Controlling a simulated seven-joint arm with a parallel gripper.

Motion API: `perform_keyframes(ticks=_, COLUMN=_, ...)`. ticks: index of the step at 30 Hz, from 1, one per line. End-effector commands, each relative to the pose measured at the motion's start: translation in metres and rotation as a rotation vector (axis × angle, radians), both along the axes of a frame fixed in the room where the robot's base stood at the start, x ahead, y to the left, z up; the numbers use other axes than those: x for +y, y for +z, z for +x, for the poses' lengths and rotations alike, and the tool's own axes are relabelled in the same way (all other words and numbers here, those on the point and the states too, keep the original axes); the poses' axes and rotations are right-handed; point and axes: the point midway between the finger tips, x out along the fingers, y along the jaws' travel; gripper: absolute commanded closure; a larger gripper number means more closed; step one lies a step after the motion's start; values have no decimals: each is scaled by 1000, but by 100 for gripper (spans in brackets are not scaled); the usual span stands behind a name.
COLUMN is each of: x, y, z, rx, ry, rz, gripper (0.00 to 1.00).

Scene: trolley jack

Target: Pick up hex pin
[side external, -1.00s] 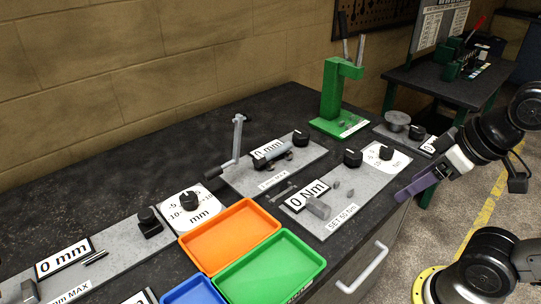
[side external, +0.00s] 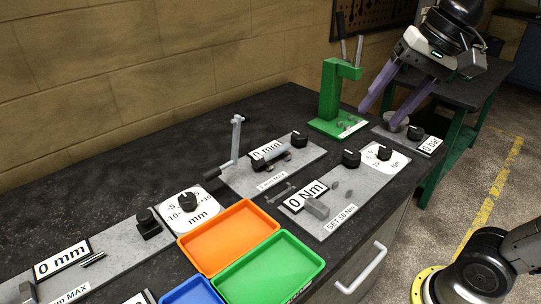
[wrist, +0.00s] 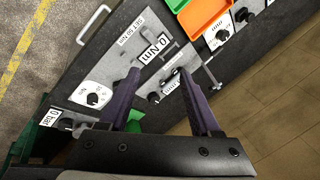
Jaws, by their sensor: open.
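My gripper (side external: 379,118) is open, with its two purple fingers apart and pointing down, above the far right end of the bench near the green press (side external: 331,95). In the wrist view my gripper (wrist: 158,73) has nothing visible held between its fingertips. I cannot tell for sure which piece is the hex pin. A grey angular block (side external: 316,208) lies on the torque plate by the "0 Nm" sign (side external: 306,195). Small grey pieces (side external: 336,185) lie near it. Other small grey pieces (side external: 348,122) are on the press base, too small to make out.
An orange tray (side external: 228,236), a green tray (side external: 270,266) and a blue tray (side external: 194,291) stand at the front. A grey crank handle (side external: 237,140) rises from the middle plate. Black knobs stand on the plates. The bench's back left is clear.

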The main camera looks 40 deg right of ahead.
Motion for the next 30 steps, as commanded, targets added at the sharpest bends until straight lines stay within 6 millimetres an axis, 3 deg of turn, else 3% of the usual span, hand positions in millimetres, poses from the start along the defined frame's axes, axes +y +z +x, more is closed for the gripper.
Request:
perform_keyframes(ticks=1, x=0, y=11, z=21, rx=31, ry=-57, rz=39, gripper=36)
perform_keyframes(ticks=7, x=-3, y=35, z=91, rx=144, ry=-258, rz=171, gripper=36)
perform_keyframes(ticks=14, x=-17, y=28, z=173, rx=275, ry=-438, rz=278, gripper=36)
perform_keyframes(ticks=20, x=-40, y=-7, z=239, rx=380, ry=-553, rz=340, gripper=36)
perform_keyframes(ticks=24, x=-59, y=-47, z=278, rx=442, ry=-595, rz=365, gripper=36)
perform_keyframes(ticks=30, x=-84, y=-107, z=308, rx=513, ry=-633, rz=376, gripper=36)
